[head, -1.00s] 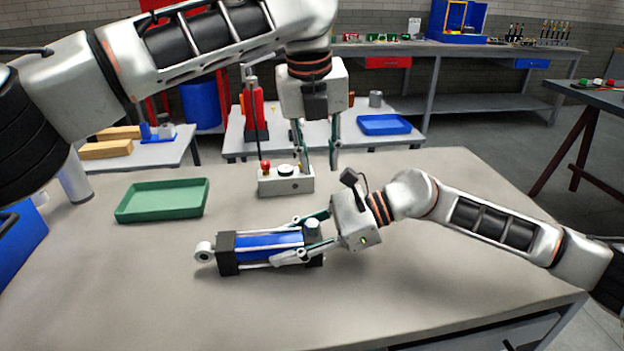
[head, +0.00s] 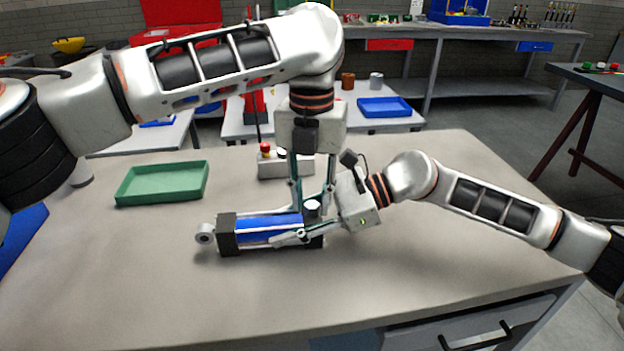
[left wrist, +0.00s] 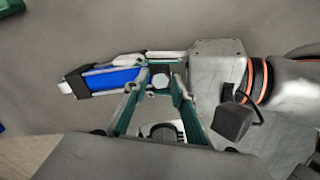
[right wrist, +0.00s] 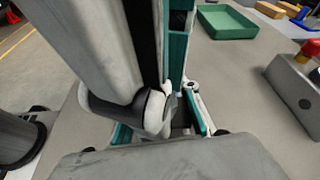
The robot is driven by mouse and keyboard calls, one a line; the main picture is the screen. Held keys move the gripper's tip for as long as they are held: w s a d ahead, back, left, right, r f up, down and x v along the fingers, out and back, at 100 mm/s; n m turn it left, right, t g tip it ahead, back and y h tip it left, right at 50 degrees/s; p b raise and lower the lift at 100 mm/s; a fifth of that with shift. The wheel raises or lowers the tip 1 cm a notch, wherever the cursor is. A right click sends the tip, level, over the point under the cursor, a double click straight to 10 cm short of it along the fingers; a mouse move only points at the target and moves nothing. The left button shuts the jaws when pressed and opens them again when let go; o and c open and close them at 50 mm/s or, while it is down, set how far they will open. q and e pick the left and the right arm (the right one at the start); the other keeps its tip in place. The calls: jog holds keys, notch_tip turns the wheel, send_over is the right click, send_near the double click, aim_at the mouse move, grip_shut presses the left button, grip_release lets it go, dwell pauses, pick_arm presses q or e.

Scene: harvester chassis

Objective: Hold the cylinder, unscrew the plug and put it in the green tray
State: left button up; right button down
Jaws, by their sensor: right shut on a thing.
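The blue cylinder (head: 262,228) lies on the grey bench with dark end blocks and a round eye at its left end. The plug (head: 312,205), a pale round-topped piece, stands up from its right end block; in the left wrist view the plug (left wrist: 161,82) looks hexagonal. My right gripper (head: 284,229) is shut on the cylinder from the right, one finger on each side. My left gripper (head: 313,199) points down over the plug, open, with a finger on either side and apparent gaps. The green tray (head: 161,184) is empty on the bench, behind and left of the cylinder.
A control box (head: 286,165) with a red button stands just behind the left gripper. A blue tray (head: 384,107) is on a table beyond the bench. The bench's front and left middle are clear.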

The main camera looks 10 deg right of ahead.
pick_arm(q)
jog(key=shift+f, duration=0.4)
grip_shut()
jog(key=n, duration=1)
